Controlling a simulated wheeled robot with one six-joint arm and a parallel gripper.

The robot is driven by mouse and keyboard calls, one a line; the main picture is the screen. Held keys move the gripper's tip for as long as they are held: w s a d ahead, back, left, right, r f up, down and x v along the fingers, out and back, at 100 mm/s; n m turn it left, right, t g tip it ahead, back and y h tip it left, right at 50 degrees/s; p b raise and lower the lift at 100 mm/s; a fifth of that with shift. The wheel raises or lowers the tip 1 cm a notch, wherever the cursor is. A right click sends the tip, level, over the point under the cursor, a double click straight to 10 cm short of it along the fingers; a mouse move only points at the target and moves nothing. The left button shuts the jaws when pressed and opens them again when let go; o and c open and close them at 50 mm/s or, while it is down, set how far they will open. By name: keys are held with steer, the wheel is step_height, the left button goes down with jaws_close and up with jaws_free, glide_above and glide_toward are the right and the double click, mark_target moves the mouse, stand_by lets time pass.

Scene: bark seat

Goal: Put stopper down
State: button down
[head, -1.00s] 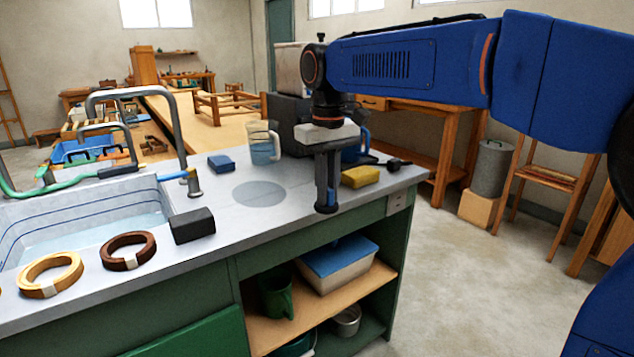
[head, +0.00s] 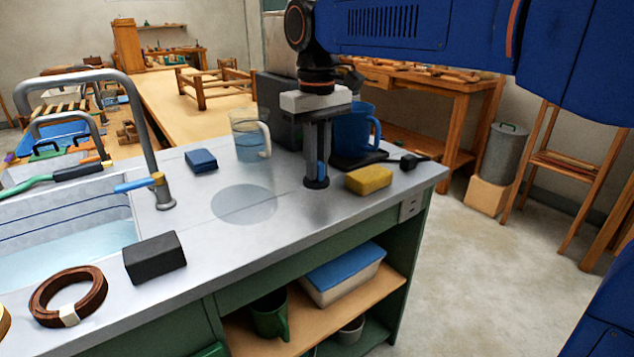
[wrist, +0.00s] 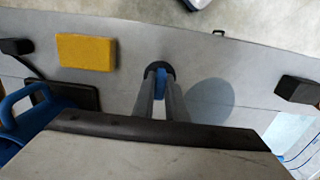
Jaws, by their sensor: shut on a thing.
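My gripper (head: 317,165) points straight down over the grey counter (head: 215,240) and is shut on the stopper (head: 316,184). The stopper is a black disc with a blue grip, upright between the fingers. In the wrist view the stopper (wrist: 160,71) shows at the fingertips. It is at or close above the counter; I cannot tell whether it touches. A round darker grey patch (head: 244,204) lies on the counter left of the stopper, and it also shows in the wrist view (wrist: 210,98).
A yellow sponge (head: 369,180) lies just right of the stopper. A blue mug (head: 352,132) and a clear jug (head: 248,137) stand behind. A blue block (head: 201,161), a black block (head: 154,257) and a brown ring (head: 68,297) lie left, near the sink (head: 70,235).

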mark_target(317, 182)
steer(key=shift+f, duration=2.15)
steer(key=shift+f, duration=0.1)
steer(key=c, duration=1.8)
jaws_free()
steer(key=shift+o, duration=0.2)
step_height(317, 182, up, 12)
steer(key=shift+r, duration=0.1)
